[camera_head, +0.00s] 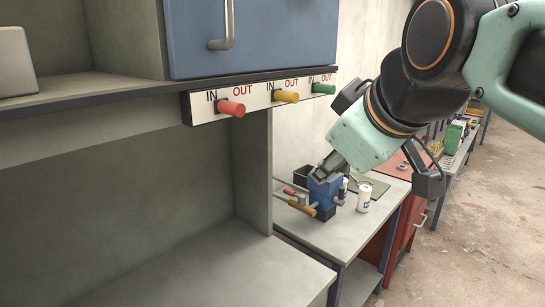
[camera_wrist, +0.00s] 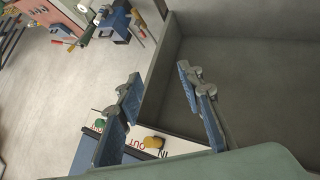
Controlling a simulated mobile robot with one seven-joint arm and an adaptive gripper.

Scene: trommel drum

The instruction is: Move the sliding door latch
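A white plate marked IN and OUT (camera_head: 258,98) runs under the shelf edge below a blue door (camera_head: 250,38). It bears a red knob (camera_head: 232,108), a yellow knob (camera_head: 287,97) and a green knob (camera_head: 324,89). I cannot tell which of these is the latch. In the wrist view the yellow knob (camera_wrist: 153,142) and green knob (camera_wrist: 99,124) show below my gripper (camera_wrist: 160,72). Its two blue-padded fingers are apart with nothing between them. In the head view my gripper (camera_head: 328,166) is right of the plate and below it, apart from the knobs.
The blue door has a metal handle (camera_head: 226,30). A grey panel (camera_head: 258,170) stands below the plate, beside an open bay. A bench (camera_head: 335,237) with a blue vise (camera_head: 324,190) and a white can (camera_head: 364,198) stands beyond. The floor (camera_head: 480,235) at right is clear.

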